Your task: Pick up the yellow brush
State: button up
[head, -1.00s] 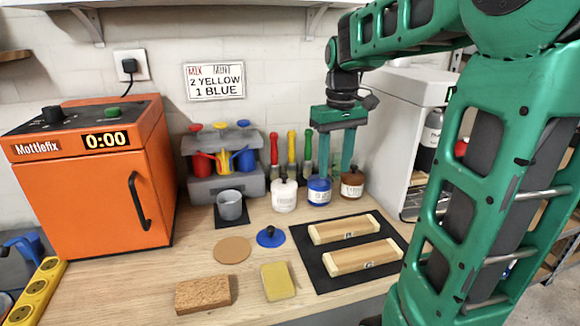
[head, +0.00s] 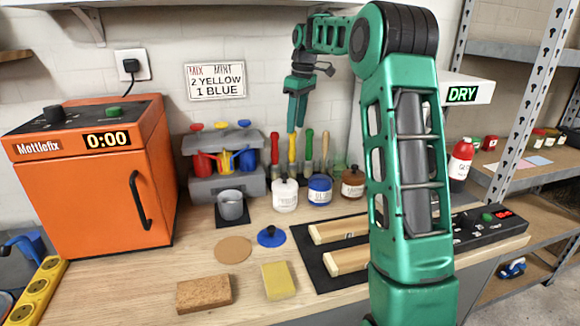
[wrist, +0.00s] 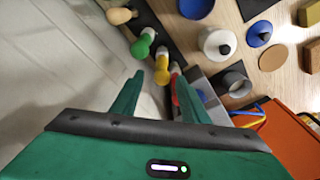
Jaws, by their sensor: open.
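The yellow brush (head: 292,148) stands upright, handle up, in a row of brushes at the back of the bench. Its yellow handle also shows in the wrist view (wrist: 162,66), beyond the fingertips and between their lines, nearer the right finger. My gripper (head: 296,122) is open and empty. It points downward, just above the brush row in the head view. In the wrist view both fingers of my gripper (wrist: 156,84) are apart with nothing between them. The brush's lower end is hidden behind the jars in the head view.
A red brush (head: 274,148) and a green brush (head: 308,145) flank the yellow one closely. A white jar (head: 285,195) and a blue jar (head: 319,190) stand in front. A grey can rack (head: 210,188) is to the left. The wall is close behind.

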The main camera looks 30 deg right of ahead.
aim_at(292, 139)
jog(key=shift+w+a+f, duration=0.15)
jog(key=shift+f, duration=1.2)
jog(key=shift+w+a+f, duration=0.15)
jog(key=shift+a+f, duration=0.05)
jog(key=shift+f, duration=1.2)
jog(key=shift+w+a+f, duration=0.15)
jog(key=shift+f, duration=1.2)
grip_shut()
